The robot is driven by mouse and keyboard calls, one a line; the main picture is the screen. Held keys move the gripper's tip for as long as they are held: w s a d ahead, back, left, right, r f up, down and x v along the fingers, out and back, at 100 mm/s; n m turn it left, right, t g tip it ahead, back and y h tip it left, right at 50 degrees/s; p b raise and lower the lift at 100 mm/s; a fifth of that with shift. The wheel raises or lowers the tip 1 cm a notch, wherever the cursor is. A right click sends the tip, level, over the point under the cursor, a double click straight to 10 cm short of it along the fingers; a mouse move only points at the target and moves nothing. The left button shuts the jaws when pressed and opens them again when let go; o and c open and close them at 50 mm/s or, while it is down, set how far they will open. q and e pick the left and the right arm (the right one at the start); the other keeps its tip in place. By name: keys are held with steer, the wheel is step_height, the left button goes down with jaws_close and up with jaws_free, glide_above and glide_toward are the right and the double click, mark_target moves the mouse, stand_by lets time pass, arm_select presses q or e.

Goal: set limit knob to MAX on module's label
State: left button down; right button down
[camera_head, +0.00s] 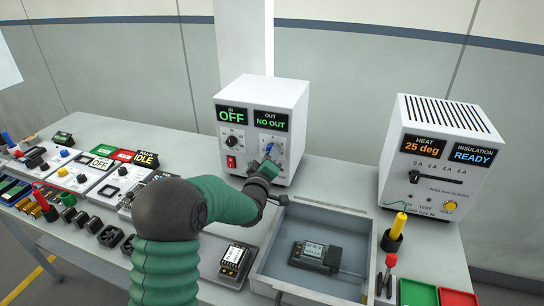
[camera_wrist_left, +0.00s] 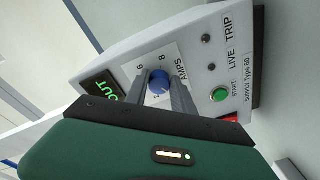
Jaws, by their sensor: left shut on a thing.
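The blue limit knob (camera_head: 269,147) is on the front of the white supply box (camera_head: 290,100), under the green "NO OUT" display. In the left wrist view the knob (camera_wrist_left: 160,81) sits on a plate marked AMPS, with figures such as 6 and 8 around it. My left gripper (camera_head: 266,160) is at the knob, and its two fingers (camera_wrist_left: 164,92) are shut on it from both sides. The pointer's exact setting is too small to read. A dark module (camera_head: 318,255) with a white label lies in the grey tray (camera_head: 268,268); the label's text is unreadable. My right gripper is not in view.
A white tester (camera_head: 440,150) showing "25 deg" and "READY" stands at the right. Another labelled module (camera_head: 236,262) lies left of the tray. Switch panels (camera_head: 100,175) and small parts crowd the left bench. A yellow-handled tool (camera_head: 394,232) stands right of the tray.

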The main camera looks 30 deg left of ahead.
arm_select(q)
steer(key=shift+a+r+m+t+b, duration=0.15)
steer(key=shift+m+t+b, duration=0.1)
steer(key=shift+m+b, duration=1.45)
steer(key=shift+a+m+t+b, duration=0.1)
steer(key=shift+m+t+b, duration=0.1)
steer(key=shift+m+b, duration=1.5)
steer(key=shift+a+r+m+t+b, duration=0.2)
steer(key=shift+m+b, duration=0.75)
steer(key=shift+m, duration=1.45)
steer(key=shift+h, duration=0.3)
steer(key=c, duration=1.1)
jaws_free()
steer(key=shift+s+f, duration=0.1)
steer(key=shift+d+f, duration=0.1)
steer(key=shift+f, duration=0.1)
steer(key=shift+f, duration=0.1)
